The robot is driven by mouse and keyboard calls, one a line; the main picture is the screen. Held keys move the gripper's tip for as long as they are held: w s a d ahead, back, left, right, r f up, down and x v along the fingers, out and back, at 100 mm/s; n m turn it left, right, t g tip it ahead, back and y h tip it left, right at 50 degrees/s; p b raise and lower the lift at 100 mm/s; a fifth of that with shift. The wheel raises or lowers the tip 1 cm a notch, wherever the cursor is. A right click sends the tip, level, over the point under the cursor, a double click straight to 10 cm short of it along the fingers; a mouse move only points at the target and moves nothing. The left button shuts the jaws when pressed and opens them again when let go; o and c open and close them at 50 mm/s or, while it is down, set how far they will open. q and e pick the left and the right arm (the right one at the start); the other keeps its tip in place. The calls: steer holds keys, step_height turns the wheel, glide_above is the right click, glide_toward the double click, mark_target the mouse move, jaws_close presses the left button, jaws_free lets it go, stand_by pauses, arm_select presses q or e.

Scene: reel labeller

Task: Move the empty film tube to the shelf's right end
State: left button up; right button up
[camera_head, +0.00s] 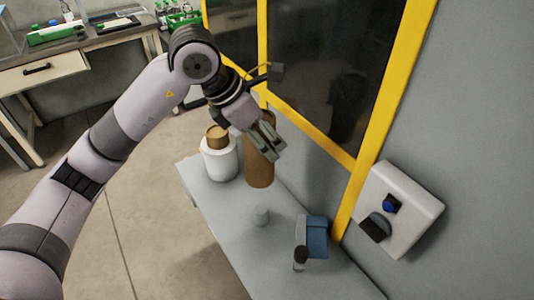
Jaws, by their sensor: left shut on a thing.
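The empty film tube (259,170) is a brown cardboard cylinder, upright over the left part of the grey shelf (215,204). My left gripper (268,150) comes in from the upper left and is shut on the tube near its upper part. The fingers hide part of the tube. I cannot tell whether the tube's lower end touches the shelf or hangs just above it. The shelf runs from the left towards the lower right. My right gripper is not in view.
A white film roll (220,160) with a brown core stands left of the tube. A white control box (400,209) is on the wall at right. A yellow frame (382,110) rises behind the shelf.

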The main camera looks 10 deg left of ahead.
arm_select(q)
steer(key=shift+r, duration=0.7)
steer(key=shift+r+p, duration=1.95)
steer(key=shift+r, duration=1.2)
